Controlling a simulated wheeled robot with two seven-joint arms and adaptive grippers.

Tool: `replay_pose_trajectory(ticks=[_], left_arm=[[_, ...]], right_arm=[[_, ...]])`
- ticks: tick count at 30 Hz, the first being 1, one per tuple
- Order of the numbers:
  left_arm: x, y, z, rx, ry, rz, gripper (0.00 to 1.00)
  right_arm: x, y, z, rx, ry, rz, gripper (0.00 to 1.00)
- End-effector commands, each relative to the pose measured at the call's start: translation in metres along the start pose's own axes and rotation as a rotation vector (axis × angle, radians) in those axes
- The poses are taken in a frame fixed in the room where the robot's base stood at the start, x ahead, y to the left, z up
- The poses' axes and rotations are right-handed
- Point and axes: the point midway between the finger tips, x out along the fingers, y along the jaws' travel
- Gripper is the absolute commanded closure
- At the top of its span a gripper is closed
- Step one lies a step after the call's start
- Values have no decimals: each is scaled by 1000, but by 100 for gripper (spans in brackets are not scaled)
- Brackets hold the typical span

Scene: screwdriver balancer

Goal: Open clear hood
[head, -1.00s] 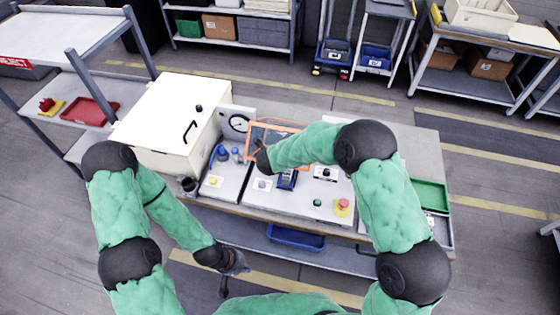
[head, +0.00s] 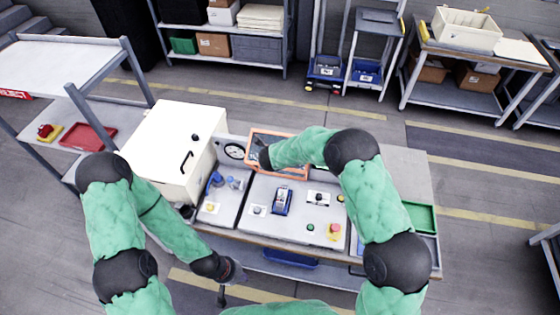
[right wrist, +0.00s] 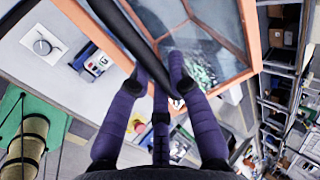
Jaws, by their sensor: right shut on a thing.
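The clear hood (head: 292,172) has an orange frame around see-through panels and stands tilted up over the back of the workbench. In the right wrist view its orange frame (right wrist: 251,35) and clear panel (right wrist: 212,35) fill the upper right. My right gripper (head: 264,158) is at the hood's left side, partly hidden by my forearm. In the wrist view the fingers of my right gripper (right wrist: 164,78) are closed on a dark bar (right wrist: 130,38) beside the frame. My left gripper (head: 232,277) hangs low in front of the bench, away from the hood; its fingers are unclear.
A cream box with a black handle (head: 175,145) stands left of the hood. A dial gauge (head: 234,151), a blue device (head: 282,200) and a red button (head: 334,230) sit on the bench. A green tray (head: 420,217) is at right. Floor behind the bench is clear.

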Motion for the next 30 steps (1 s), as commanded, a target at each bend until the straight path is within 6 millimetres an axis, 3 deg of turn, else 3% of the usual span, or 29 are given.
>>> replay_pose_trajectory(ticks=[18,19,21,30], left_arm=[[-5,2,0,0,0,0,100],[-5,2,0,0,0,0,100],[-5,2,0,0,0,0,100],[-5,2,0,0,0,0,100]], right_arm=[[-1,-6,0,1,1,-2,100],[-1,-6,0,1,1,-2,72],[-1,-6,0,1,0,-2,56],[-1,-5,0,0,0,0,56]])
